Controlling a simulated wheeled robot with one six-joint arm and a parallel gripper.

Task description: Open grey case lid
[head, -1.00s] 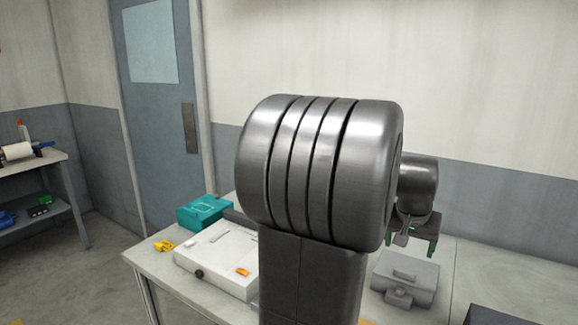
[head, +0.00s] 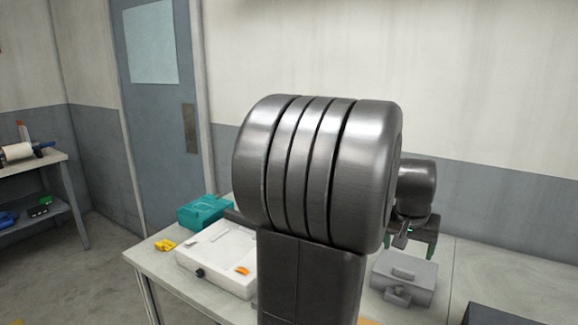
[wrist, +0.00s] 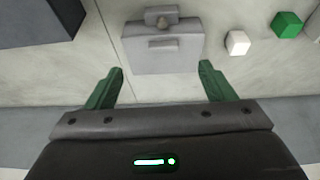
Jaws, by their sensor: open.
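The grey case (head: 404,278) sits on the table to the right of my arm in the head view, with its lid shut. In the wrist view the grey case (wrist: 163,50) lies ahead of my fingers, with a bar handle on its lid and a latch-like part at its far edge. My gripper (wrist: 160,85) is open and empty, its green fingers spread apart and not touching the case. In the head view my gripper (head: 405,250) is above and behind the case, partly hidden by my arm.
A dark box (head: 500,314) stands at the table's right front. A white flat box (head: 218,256), a teal case (head: 204,211) and a yellow piece (head: 165,245) are at left.

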